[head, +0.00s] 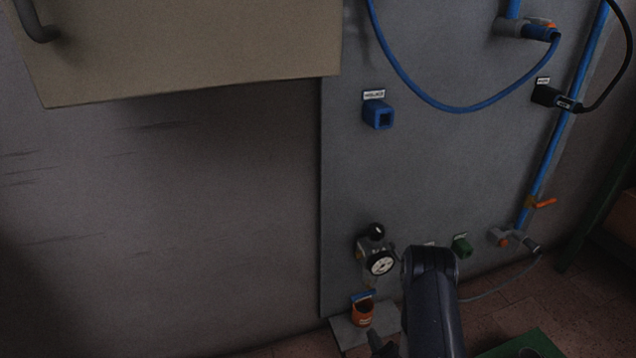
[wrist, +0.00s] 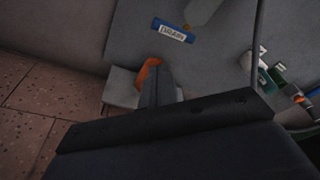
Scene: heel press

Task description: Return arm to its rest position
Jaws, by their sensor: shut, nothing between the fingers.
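My arm (head: 432,300) reaches up from the bottom of the head view, in front of the lower grey panel. My gripper (wrist: 158,72) is shut and empty in the wrist view, its narrow dark fingers pointing at the orange cup (wrist: 146,69) and hiding part of it. In the head view the tip of my gripper (head: 373,336) shows just below the orange cup (head: 362,313). I cannot tell whether the fingers touch the cup.
The cup is by a small grey ledge (head: 346,337) under a pressure gauge (head: 381,263). A blue drain label (wrist: 173,30) is above it. The grey panel (head: 430,170) carries a blue socket (head: 379,115), a green socket (head: 461,246) and a blue hose (head: 440,104). A beige cabinet (head: 190,50) overhangs upper left.

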